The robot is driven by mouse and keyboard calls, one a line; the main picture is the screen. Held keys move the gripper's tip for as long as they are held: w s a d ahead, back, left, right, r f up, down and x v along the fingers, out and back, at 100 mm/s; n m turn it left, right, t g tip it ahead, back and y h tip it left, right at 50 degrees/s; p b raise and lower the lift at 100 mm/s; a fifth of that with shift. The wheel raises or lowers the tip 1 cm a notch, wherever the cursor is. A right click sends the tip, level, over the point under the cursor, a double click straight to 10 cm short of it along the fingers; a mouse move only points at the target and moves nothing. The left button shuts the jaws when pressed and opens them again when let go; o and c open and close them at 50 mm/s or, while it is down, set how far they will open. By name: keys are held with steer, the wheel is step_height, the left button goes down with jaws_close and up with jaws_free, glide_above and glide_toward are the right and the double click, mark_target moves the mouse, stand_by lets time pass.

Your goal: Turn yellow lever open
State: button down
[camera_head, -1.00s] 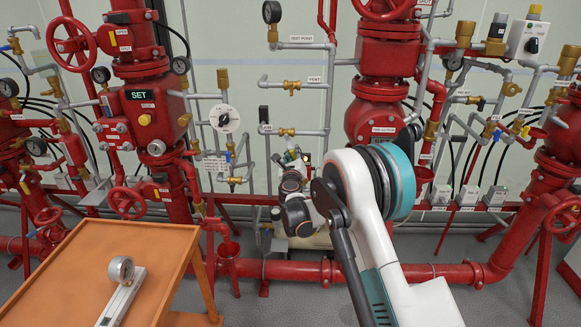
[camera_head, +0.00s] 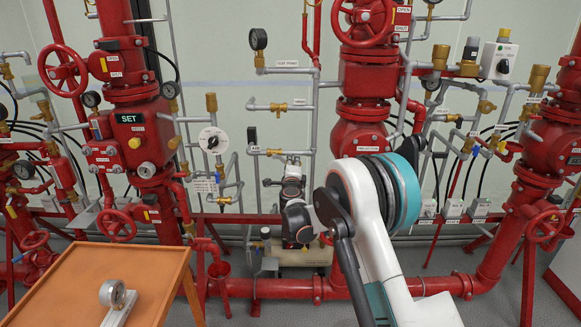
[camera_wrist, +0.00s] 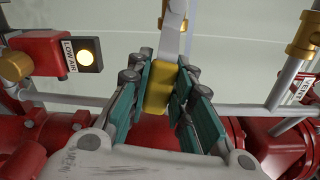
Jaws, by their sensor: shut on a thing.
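The yellow lever (camera_wrist: 158,94) stands in the middle of the wrist view, between the teal pads of my gripper (camera_wrist: 160,84). My gripper is shut on it.
A "LOW AIR" lamp box (camera_wrist: 88,55) glows left of the gripper. Red pipes lie below. A brass fitting (camera_wrist: 304,36) is at right. An orange table (camera_head: 70,290) with a gauge (camera_head: 113,294) stands front left. Red valve assemblies (camera_head: 132,150) flank the arm.

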steer(key=shift+r+n, duration=0.65)
steer(key=shift+n, duration=0.45)
steer(key=shift+r, duration=0.1)
steer(key=c, duration=1.4)
jaws_free()
steer(key=s, duration=1.2)
steer(key=shift+a, duration=0.15)
